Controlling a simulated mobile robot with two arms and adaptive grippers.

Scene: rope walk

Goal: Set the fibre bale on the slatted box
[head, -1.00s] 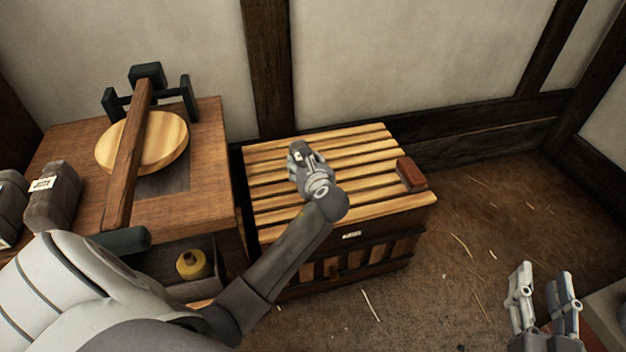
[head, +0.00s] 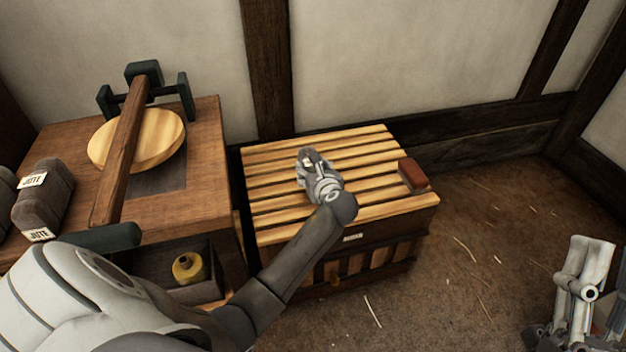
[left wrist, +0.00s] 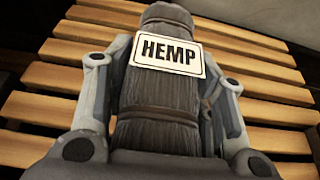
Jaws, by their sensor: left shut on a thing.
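The slatted box (head: 365,158) stands against the wall in the head view, with pale wooden slats on top. My left gripper (head: 314,166) is over the left-middle part of its top. In the left wrist view this gripper is shut on the fibre bale (left wrist: 158,100), a dark fibrous bundle with a white HEMP label, one finger on each side. The slats (left wrist: 45,76) show behind the bale; I cannot tell whether it touches them. In the head view my gripper hides most of the bale. My right gripper (head: 590,295) is at the lower right, fingers apart and empty, partly cut off.
A red-brown block (head: 412,174) lies on the box's right end. A wooden bench (head: 205,205) to the left bears a round wooden disc (head: 160,140) under a beam, and grey JUTE bales (head: 44,195). A yellow pot (head: 188,267) sits below. Most of the box top is clear.

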